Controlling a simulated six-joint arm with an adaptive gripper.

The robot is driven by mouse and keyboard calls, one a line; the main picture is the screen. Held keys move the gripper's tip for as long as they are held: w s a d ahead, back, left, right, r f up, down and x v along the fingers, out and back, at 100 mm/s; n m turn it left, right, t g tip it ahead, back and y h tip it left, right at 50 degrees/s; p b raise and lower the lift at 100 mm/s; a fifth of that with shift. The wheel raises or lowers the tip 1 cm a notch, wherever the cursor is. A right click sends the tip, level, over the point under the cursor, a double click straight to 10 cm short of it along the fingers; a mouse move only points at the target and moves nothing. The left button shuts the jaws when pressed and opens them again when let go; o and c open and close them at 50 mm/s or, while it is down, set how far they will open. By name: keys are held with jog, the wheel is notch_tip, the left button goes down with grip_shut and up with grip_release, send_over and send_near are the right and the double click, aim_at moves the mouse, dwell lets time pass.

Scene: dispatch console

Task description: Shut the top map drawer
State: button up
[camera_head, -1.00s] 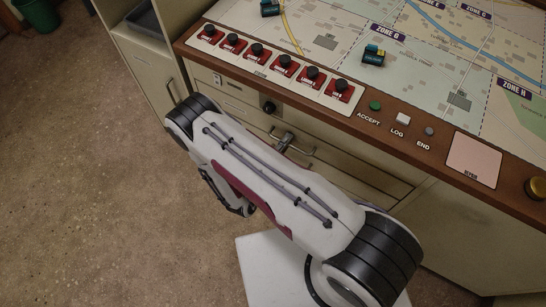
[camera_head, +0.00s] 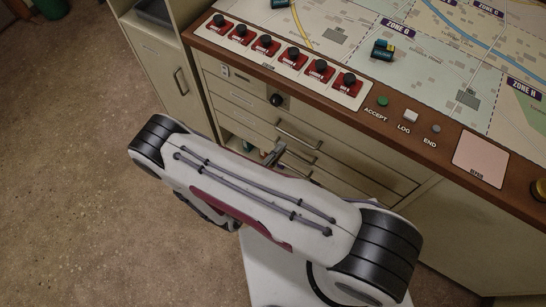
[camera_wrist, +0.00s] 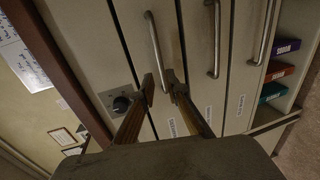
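The top map drawer (camera_head: 247,101) is a cream front under the console's wooden edge, with a metal bar handle (camera_head: 298,137). Its front looks about level with the drawers below, and I see no open gap above it. In the wrist view, the top drawer's handle (camera_wrist: 155,45) runs down to between the fingertips. My gripper (camera_wrist: 160,86) is partly open, its two fingers apart on either side of the handle's near end. Contact cannot be told. In the head view, my gripper (camera_head: 273,155) is by the drawer fronts, partly hidden by my arm.
Below are more drawers with bar handles (camera_wrist: 214,40) and an open shelf with coloured binders (camera_wrist: 278,72). A black knob (camera_wrist: 121,104) sits beside the top drawer's handle. Red switches (camera_head: 293,57) line the console edge. A side cabinet (camera_head: 160,70) stands left.

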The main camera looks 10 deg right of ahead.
jog(key=shift+v, duration=1.6)
